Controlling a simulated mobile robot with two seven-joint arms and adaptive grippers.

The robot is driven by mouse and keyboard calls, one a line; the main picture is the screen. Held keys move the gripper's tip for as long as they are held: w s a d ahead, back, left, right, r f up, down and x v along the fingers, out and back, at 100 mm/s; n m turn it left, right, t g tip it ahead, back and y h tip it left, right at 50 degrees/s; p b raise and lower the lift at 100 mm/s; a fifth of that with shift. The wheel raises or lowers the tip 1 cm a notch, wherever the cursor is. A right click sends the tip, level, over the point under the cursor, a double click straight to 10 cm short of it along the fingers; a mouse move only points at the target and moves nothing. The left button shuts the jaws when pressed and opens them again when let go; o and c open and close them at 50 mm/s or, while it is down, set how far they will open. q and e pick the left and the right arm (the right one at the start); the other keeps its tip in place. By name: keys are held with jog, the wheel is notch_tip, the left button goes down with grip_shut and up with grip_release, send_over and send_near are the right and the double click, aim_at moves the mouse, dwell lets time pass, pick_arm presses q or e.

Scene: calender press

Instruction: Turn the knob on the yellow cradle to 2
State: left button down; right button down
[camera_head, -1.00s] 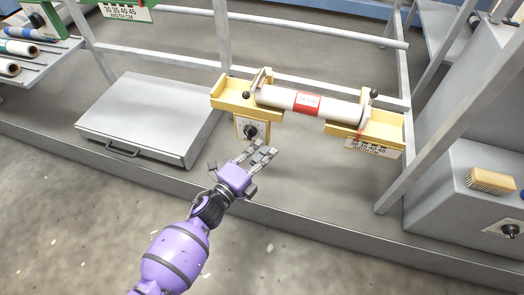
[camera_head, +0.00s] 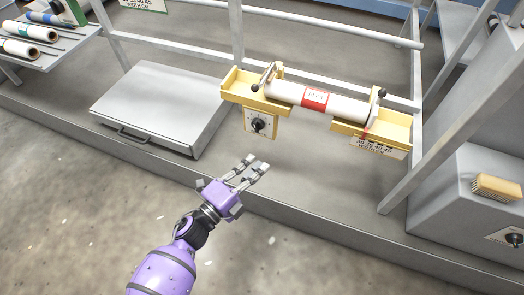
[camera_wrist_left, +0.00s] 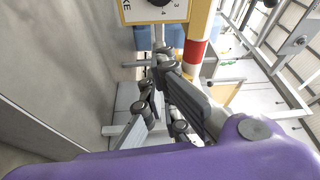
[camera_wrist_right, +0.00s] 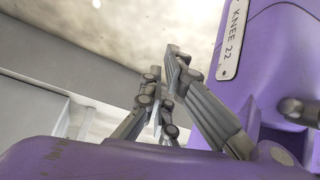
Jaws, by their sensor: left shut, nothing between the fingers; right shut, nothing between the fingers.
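The yellow cradle (camera_head: 240,87) holds a white roll (camera_head: 345,106) with a red label across its top. Below the cradle's left end hangs a yellow-edged dial plate with a black knob (camera_head: 258,125); its setting is too small to read. My left gripper (camera_head: 256,168) is below the knob, apart from it, with its fingers empty. In the left wrist view the dial plate (camera_wrist_left: 150,13) and part of the knob (camera_wrist_left: 160,2) show at the top edge, beyond the fingertips. My right gripper (camera_wrist_right: 172,62) shows only in its wrist view, shut and empty beside a purple part of my body.
A grey flat box (camera_head: 160,105) lies left of the cradle. Grey frame posts (camera_head: 450,110) stand to the right, near a grey cabinet with a brush (camera_head: 497,188) on it. A rack of rolls (camera_head: 35,40) is at upper left. The floor in front is clear.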

aim_at(257, 126)
pick_arm(q)
jog(key=f+b+x, duration=0.1)
jog(key=b+x, duration=0.1)
jog(key=x, duration=0.8)
jog(key=shift+w+a+r+b, duration=0.15)
jog(key=shift+w+a+b, duration=0.15)
jog(key=shift+a, duration=0.65)
jog(key=shift+w+a+r+b, duration=0.1)
jog(key=shift+w+a+b, duration=0.15)
jog(key=shift+a, duration=0.7)
jog(key=shift+w+a+f+m+p, duration=0.1)
jog(key=shift+w+a+m+p, duration=0.1)
jog(key=shift+a+m+p, duration=0.3)
jog(key=shift+f+m, duration=0.1)
jog(key=shift+m, duration=0.4)
jog(key=shift+f, duration=0.15)
